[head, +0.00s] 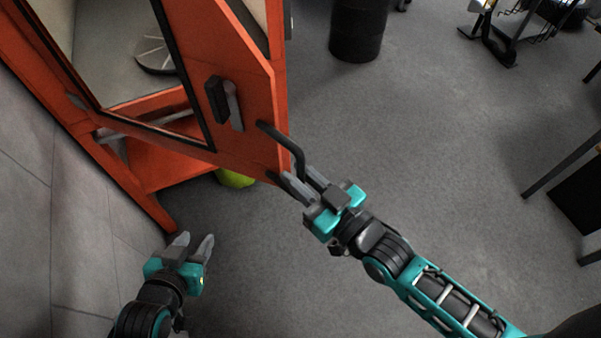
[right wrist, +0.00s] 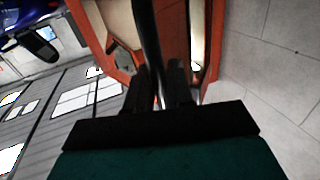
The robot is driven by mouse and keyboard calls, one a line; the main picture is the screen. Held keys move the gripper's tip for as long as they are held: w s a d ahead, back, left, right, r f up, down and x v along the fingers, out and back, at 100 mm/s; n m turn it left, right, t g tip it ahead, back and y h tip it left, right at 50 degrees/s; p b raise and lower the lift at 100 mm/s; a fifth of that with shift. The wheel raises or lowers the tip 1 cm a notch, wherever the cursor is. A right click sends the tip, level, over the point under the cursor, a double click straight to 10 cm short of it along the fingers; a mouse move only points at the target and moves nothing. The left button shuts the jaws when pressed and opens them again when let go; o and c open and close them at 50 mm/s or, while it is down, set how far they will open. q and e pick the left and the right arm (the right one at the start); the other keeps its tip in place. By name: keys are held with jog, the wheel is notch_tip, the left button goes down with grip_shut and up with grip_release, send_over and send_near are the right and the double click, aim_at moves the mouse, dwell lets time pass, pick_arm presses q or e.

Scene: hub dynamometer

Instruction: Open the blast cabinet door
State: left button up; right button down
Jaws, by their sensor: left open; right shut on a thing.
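The orange blast cabinet (head: 140,185) stands at the upper left in the head view. Its orange door (head: 258,95) has a window and a dark latch (head: 216,100). A black bar handle (head: 285,140) sticks out near the door's right edge. My right gripper (head: 298,182) is shut on the lower part of this handle. In the right wrist view the handle (right wrist: 146,40) runs down between the fingers (right wrist: 162,85). My left gripper (head: 195,243) is open and empty, low in front of the cabinet.
A grey tiled surface (head: 30,220) lies along the left. A yellow-green object (head: 236,179) is partly hidden below the door. A dark bin (head: 358,30) stands at the top, and dark-legged furniture (head: 560,165) at the right. The grey floor (head: 430,130) between is clear.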

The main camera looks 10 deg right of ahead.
jog(key=c, duration=1.1)
grip_release()
jog(key=shift+c, duration=0.2)
jog(key=v, duration=1.3)
jog(key=shift+w, duration=0.1)
jog(key=shift+c, duration=0.4)
